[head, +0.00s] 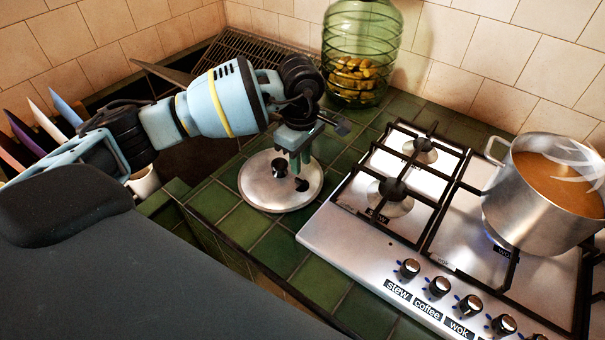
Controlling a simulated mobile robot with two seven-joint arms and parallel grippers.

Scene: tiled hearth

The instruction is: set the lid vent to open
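The lid (256,190) is a round, pale metal disc lying flat on the green tiles, left of the stove. A dark knob (279,167) stands on it. A small dark piece (301,185) shows near its middle right; I cannot tell if that is the vent tab, and the vent's setting is not readable. My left gripper (296,168) points down over the lid, its greenish fingers at or just above the lid beside the knob. The fingers overlap in this view, so whether they are open or shut on something is unclear. My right gripper is out of view.
A stove (345,222) with labelled knobs stands right of the lid. A steaming metal pot (525,210) sits on its burner. A green glass jar (362,50) stands behind, by the tiled wall. A rack (250,50) and plates (45,120) are at back left.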

